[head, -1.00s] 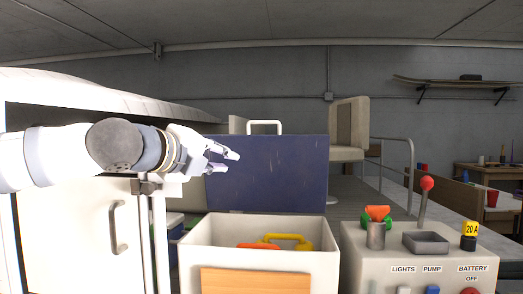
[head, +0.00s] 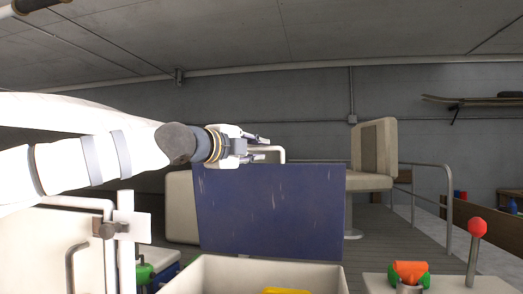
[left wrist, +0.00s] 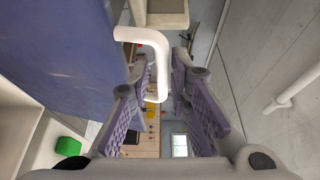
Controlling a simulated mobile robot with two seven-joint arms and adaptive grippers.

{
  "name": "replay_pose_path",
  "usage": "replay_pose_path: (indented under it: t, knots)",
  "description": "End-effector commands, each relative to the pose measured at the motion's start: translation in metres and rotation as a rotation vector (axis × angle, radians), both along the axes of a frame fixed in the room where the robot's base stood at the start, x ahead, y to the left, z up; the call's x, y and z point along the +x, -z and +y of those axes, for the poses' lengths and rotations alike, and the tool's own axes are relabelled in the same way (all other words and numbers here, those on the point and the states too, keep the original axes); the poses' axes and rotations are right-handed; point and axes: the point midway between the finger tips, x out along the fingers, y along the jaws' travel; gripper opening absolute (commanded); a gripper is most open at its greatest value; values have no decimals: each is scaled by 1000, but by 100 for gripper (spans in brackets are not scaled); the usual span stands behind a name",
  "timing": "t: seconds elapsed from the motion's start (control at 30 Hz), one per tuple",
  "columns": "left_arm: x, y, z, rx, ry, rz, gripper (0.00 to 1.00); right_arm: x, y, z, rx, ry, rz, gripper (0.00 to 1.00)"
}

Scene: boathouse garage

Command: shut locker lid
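The locker (head: 255,272) is a cream box at the bottom centre of the head view. Its dark blue lid (head: 270,210) stands upright and open at the back. A white handle (head: 280,152) sits on the lid's top edge, partly hidden by my gripper. My left gripper (head: 262,145) is at the left side of this handle. In the left wrist view the handle (left wrist: 152,48) reaches between the two spread fingers of the left gripper (left wrist: 164,65). I see no clear grip on it; the fingers look open. My right gripper is out of view.
A yellow item (head: 286,291) shows in the locker. A console with a red-knobbed lever (head: 476,228) and an orange and green object (head: 410,272) stands at right. A seat (head: 374,150) and rails (head: 447,205) are behind. A cream door (head: 65,245) stands at lower left.

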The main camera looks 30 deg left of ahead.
Motion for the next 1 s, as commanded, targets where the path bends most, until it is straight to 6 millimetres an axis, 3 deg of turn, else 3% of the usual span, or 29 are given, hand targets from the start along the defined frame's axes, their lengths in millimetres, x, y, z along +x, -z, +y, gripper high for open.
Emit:
replay_pose_path:
  t: [0.17,0.43,0.5,0.53,1.0]
  knots:
    - [19,-1,-3,0,0,-1,18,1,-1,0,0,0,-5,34]
    - [22,-1,-3,0,0,-1,18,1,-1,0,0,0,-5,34]
    - [21,-1,-3,0,0,-1,2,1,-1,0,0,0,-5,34]
    - [21,-1,-3,0,0,-1,0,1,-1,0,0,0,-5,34]
    - [30,9,2,6,-1,-19,0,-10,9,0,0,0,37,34]
